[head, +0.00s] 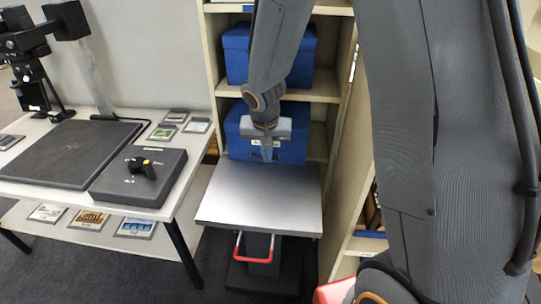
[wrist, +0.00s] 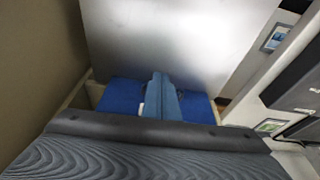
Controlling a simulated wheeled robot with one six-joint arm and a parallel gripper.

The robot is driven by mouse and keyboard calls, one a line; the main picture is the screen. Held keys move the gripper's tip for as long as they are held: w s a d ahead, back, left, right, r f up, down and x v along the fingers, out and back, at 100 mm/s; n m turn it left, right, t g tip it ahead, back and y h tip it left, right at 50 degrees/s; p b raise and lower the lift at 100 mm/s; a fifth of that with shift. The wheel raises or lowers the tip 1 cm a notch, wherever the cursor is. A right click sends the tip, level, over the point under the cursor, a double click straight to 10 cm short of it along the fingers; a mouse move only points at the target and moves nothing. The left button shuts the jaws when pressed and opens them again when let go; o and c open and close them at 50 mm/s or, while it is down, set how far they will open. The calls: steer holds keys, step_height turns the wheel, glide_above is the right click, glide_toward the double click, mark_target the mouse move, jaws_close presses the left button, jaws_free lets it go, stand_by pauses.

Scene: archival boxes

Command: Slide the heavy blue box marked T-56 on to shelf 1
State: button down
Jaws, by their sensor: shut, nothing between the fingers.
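A blue box (head: 293,150) sits in the lower visible bay of the shelf unit, just behind the far edge of the lift platform (head: 230,205). A white label shows partly behind my fingers; I cannot read its marking. My gripper (head: 267,155) is shut and empty, pointing down in front of the box's near face. I cannot tell whether it touches the box. In the wrist view the shut fingers (wrist: 161,92) cover the middle of the blue box (wrist: 122,97), and the bare platform (wrist: 165,40) lies beyond them.
Another blue box (head: 237,60) stands on the shelf above. The platform's top is bare, with a red handle (head: 240,247) below. A table (head: 165,212) on the left holds a dark flat board (head: 70,152), a grey case (head: 120,185) and a camera stand (head: 30,75).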

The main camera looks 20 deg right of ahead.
steer(key=b+x, duration=0.1)
steer(key=x, duration=0.3)
steer(key=b+x, duration=0.1)
steer(key=x, duration=0.3)
steer(key=shift+s+a+f, duration=0.1)
steer(key=shift+a+f, duration=0.1)
steer(key=shift+f, duration=0.15)
steer(key=shift+w+d+r+p, duration=0.1)
steer(key=shift+w+d+p, duration=0.05)
steer(key=shift+w+p, duration=0.25)
steer(key=shift+w+d+r+p, duration=0.1)
steer(key=shift+w+d+p, duration=0.15)
steer(key=shift+w, duration=0.3)
steer(key=shift+w+d+f+p, duration=0.15)
steer(key=shift+w+p, duration=0.1)
steer(key=shift+w, duration=0.2)
steer(key=shift+w+d+r+p, duration=0.1)
steer(key=shift+w+d+p, duration=0.1)
steer(key=shift+w, duration=0.3)
